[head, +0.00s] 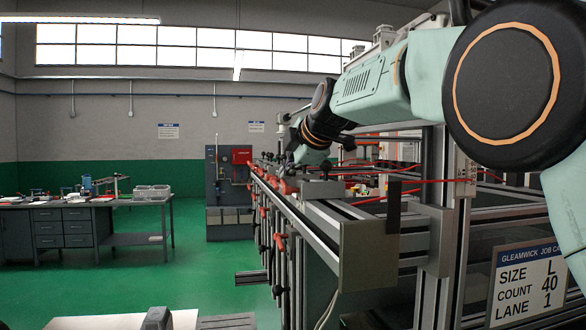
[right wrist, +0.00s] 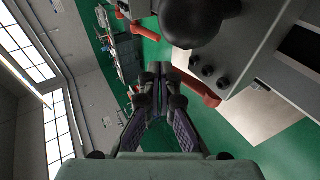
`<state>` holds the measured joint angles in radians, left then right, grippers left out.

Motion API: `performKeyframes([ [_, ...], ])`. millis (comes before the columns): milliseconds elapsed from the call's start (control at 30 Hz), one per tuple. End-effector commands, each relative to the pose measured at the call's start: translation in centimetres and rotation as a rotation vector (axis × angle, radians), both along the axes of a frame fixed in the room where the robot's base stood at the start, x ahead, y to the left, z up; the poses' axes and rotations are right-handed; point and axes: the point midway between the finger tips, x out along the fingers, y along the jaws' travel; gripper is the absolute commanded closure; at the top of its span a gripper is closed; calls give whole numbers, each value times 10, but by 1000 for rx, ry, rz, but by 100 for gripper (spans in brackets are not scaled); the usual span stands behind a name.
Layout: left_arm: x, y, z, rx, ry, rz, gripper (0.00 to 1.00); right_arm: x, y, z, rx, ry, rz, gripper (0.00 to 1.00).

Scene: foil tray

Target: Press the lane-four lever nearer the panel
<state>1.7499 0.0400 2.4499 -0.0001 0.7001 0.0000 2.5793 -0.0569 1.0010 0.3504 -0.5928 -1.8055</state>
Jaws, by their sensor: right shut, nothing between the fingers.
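Several red levers show along the side of the long machine rail in the head view, one of them a red lever (head: 281,243) below the rail. I cannot tell which one belongs to lane four. In the right wrist view a red lever (right wrist: 196,88) lies just right of my right gripper (right wrist: 160,72), close to the fingertips. Whether they touch is unclear. The right gripper is shut and empty. In the head view my right arm reaches in from the right, and its gripper (head: 297,160) is small and partly hidden over the rail. My left gripper is not in view.
A black ball knob (right wrist: 201,18) and a grey plate with dark bolts (right wrist: 222,70) are close to the right gripper. A job card (head: 527,284) reads size L, count 40, lane 1.

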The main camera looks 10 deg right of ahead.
Motion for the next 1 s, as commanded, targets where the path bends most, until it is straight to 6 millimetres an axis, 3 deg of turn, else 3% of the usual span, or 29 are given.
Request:
performKeyframes([
  [500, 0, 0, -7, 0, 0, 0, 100, 9, 0, -16, 1, 0, -1, 100],
  [1000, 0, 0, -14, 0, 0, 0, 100, 5, 0, -18, 0, 0, 0, 100],
])
